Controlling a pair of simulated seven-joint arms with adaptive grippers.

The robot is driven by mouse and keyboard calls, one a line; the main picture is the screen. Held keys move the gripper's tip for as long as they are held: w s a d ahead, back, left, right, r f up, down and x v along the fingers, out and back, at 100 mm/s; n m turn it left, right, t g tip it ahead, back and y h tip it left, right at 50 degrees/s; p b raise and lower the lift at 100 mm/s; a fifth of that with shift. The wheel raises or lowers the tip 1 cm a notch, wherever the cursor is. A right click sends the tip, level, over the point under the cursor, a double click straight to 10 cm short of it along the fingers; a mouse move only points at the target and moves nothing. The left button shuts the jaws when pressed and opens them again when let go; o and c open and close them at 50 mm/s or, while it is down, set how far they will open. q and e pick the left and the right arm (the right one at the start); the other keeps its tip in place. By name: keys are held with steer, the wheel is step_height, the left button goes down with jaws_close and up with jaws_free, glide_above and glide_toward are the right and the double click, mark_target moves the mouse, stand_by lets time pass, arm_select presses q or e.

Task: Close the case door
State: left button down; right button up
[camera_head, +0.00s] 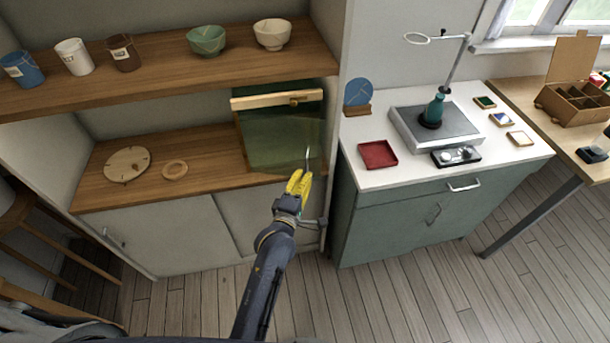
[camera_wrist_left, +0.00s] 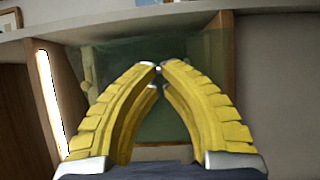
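A green-tinted glass panel (camera_head: 280,145), which looks like the case door, stands at the right end of the lower shelf bay. A pale wooden rail (camera_head: 272,100) with a small knob (camera_head: 295,101) runs along its top. The left part of the bay is uncovered. The panel also shows behind the fingers in the left wrist view (camera_wrist_left: 145,50). My left gripper (camera_head: 306,172) has yellow fingers, in front of the panel's lower right part. In the left wrist view its fingertips (camera_wrist_left: 160,68) meet with nothing clear between them. Contact with the glass cannot be told. My right gripper is out of view.
Cups and bowls stand on the upper shelf (camera_head: 170,75). The white counter (camera_head: 390,170), with a red tray (camera_head: 377,155), is to the right.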

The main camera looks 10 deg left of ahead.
arm_select(q)
steer(key=s+a+r+m, duration=0.1)
steer(key=s+a+m, duration=0.3)
steer(key=s+m, duration=1.05)
steer(key=w+d+m, duration=0.1)
steer(key=w+m, duration=0.1)
steer(key=w, duration=0.6)
steer(key=w+d+m, duration=0.2)
steer(key=w, duration=0.7)
steer(key=shift+d+h, duration=0.25)
steer(key=shift+h, duration=0.15)
steer(key=shift+w+r, duration=0.1)
